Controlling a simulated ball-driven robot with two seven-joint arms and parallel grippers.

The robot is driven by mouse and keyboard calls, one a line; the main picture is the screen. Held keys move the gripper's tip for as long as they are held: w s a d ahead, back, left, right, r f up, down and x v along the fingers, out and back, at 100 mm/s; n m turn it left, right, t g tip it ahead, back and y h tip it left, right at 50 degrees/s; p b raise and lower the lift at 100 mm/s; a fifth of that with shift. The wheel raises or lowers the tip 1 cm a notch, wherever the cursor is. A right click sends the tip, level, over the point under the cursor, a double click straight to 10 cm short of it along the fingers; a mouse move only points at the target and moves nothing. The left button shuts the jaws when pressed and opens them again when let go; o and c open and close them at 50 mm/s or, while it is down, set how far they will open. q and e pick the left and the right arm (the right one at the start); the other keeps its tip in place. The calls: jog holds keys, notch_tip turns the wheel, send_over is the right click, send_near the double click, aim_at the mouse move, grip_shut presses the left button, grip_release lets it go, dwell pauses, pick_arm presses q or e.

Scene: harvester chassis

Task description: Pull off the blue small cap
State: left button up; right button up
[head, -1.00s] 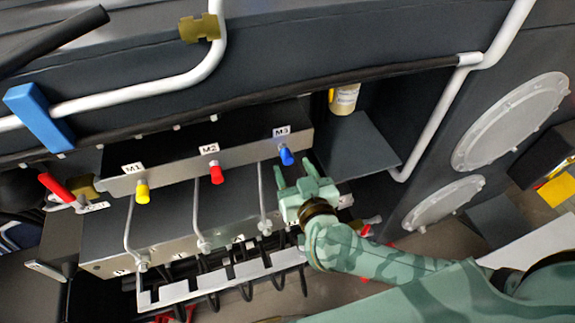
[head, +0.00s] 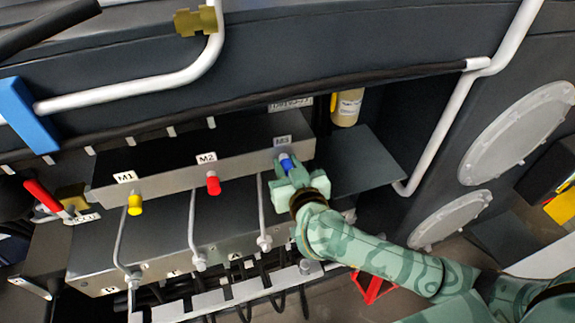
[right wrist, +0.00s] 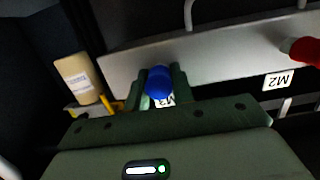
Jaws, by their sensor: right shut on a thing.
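The blue small cap (head: 286,163) sits at the right end of the grey manifold block, below the M3 label. In the right wrist view the blue cap (right wrist: 159,84) shows between the two green fingers. My right gripper (head: 287,167) is shut on the blue cap, with a finger on each side of it. The cap is still at the block face; its base is hidden by the gripper. My left gripper is not in view.
A red cap (head: 213,184) at M2 and a yellow cap (head: 135,204) at M1 stand to the left on the block (head: 160,190). Thin grey pipes (head: 192,220) run down below. A cream canister (head: 346,107) stands behind right. A white pipe (head: 450,120) is further right.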

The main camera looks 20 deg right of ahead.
jog(key=shift+s, duration=0.1)
grip_shut()
jog(key=shift+s+p, duration=1.7)
jog(key=shift+s, duration=0.25)
